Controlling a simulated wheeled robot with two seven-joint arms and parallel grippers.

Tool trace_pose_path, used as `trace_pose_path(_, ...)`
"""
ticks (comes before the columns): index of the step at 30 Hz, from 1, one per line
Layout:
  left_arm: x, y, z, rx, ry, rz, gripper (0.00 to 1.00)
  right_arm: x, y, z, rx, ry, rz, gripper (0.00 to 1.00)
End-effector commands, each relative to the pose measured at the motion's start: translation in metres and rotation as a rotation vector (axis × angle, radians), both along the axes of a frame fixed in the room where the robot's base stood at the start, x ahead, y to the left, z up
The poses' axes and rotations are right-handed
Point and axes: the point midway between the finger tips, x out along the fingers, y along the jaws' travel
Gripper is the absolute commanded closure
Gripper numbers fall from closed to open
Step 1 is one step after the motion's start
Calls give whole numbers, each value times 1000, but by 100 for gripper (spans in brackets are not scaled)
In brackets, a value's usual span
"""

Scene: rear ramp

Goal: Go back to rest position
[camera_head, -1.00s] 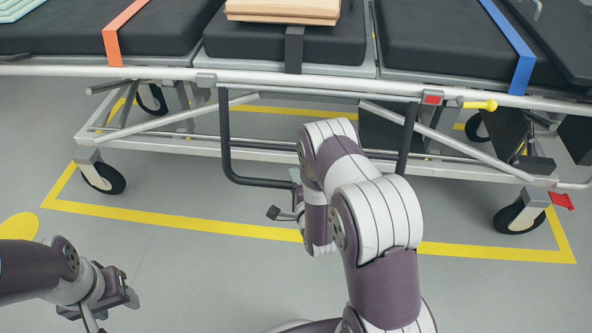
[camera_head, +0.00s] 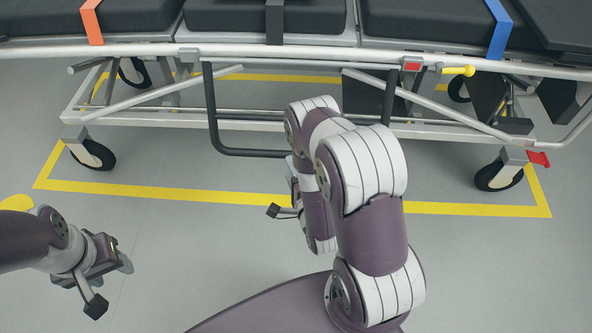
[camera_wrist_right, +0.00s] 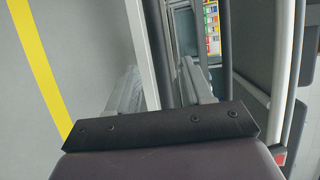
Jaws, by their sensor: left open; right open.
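My left gripper (camera_head: 112,284) is at the lower left of the head view, over bare grey floor. Its fingers are apart with nothing between them. My right arm reaches forward in the middle of the head view, in front of the stretcher (camera_head: 330,53). The arm mostly hides the right gripper there; one dark fingertip (camera_head: 273,211) shows at its left. In the right wrist view, the right gripper (camera_wrist_right: 160,92) has its fingers apart, with no held object visible. Stretcher rails pass behind the fingers in that view; I cannot tell the gap.
The stretcher has black pads, an orange strap (camera_head: 92,22), a blue strap (camera_head: 498,28) and wheels (camera_head: 92,154). A dark bent bar (camera_head: 212,120) hangs under its near rail. A yellow floor line (camera_head: 180,193) runs before it. The near floor is mostly clear.

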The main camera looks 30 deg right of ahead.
Motion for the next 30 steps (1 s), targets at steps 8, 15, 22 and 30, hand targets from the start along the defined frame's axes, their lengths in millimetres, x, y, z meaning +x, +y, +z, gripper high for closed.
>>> trace_pose_path(8, 0, 0, 14, 0, 0, 0, 50, -34, 5, 6, 0, 1, 0, 49)
trace_pose_path(15, 0, 0, 13, 0, 0, 0, 50, -34, 5, 5, 0, 0, 0, 49)
trace_pose_path(22, 0, 0, 13, 0, 0, 0, 50, -34, 5, 5, 0, 0, 0, 49)
trace_pose_path(30, 0, 0, 36, 0, 0, 0, 50, 26, 13, 41, -325, 315, 160, 49)
